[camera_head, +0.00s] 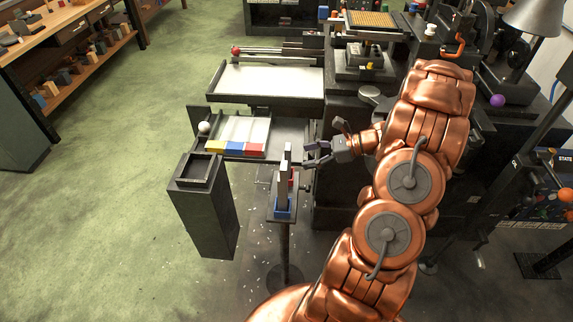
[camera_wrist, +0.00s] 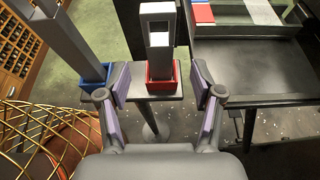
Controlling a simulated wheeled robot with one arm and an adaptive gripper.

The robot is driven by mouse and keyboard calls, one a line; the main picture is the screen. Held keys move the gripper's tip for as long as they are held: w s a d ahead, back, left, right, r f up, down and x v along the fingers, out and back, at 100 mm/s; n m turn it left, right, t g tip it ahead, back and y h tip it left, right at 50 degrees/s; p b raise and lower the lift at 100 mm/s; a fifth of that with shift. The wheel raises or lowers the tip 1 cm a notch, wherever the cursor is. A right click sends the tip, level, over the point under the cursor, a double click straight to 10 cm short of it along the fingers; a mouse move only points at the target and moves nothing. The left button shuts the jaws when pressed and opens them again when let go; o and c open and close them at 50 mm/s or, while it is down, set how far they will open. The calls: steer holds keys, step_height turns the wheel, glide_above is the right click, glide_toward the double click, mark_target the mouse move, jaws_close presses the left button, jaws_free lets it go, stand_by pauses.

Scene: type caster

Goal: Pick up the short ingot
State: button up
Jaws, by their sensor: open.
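My gripper (camera_head: 322,145) is open and empty, just right of the stand. In the wrist view the red-socket ingot lies ahead, between my fingers (camera_wrist: 162,86), apart from both.
A dark bin (camera_head: 205,205) stands left of the stand. A tray with yellow, blue and red blocks (camera_head: 236,147) and a white ball (camera_head: 204,127) lies behind it. A dark bench is close on the right. Yellow wire mesh (camera_wrist: 45,135) shows at lower left in the wrist view.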

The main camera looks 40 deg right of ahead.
steer(key=shift+p+x, duration=1.1)
steer(key=shift+x, duration=2.65)
steer(key=shift+f, duration=0.1)
jaws_close()
